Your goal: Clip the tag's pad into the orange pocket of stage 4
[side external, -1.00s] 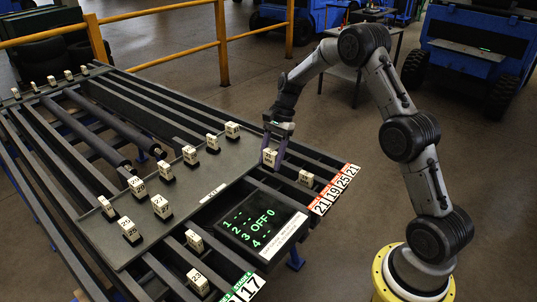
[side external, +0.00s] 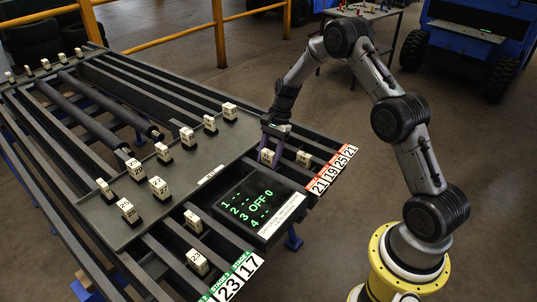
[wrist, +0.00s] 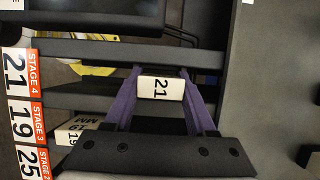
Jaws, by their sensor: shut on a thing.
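My gripper (wrist: 160,90) has purple fingers and is shut on a white tag (wrist: 158,88) marked 21. In the side view my gripper (side external: 273,143) points down, with the held tag (side external: 267,157) low over the dark rails at the orange-labelled end. Whether the tag touches a rail cannot be told. In the wrist view the orange STAGE 4 label (wrist: 19,68), numbered 21, lies to the left, roughly level with the tag. The tag's pad and the orange pocket cannot be made out.
Another tag (side external: 303,158), reading 19 in the wrist view (wrist: 82,130), stands close by on the rails. Several numbered tags stand on the grey plate (side external: 185,185). Dark rails run on both sides.

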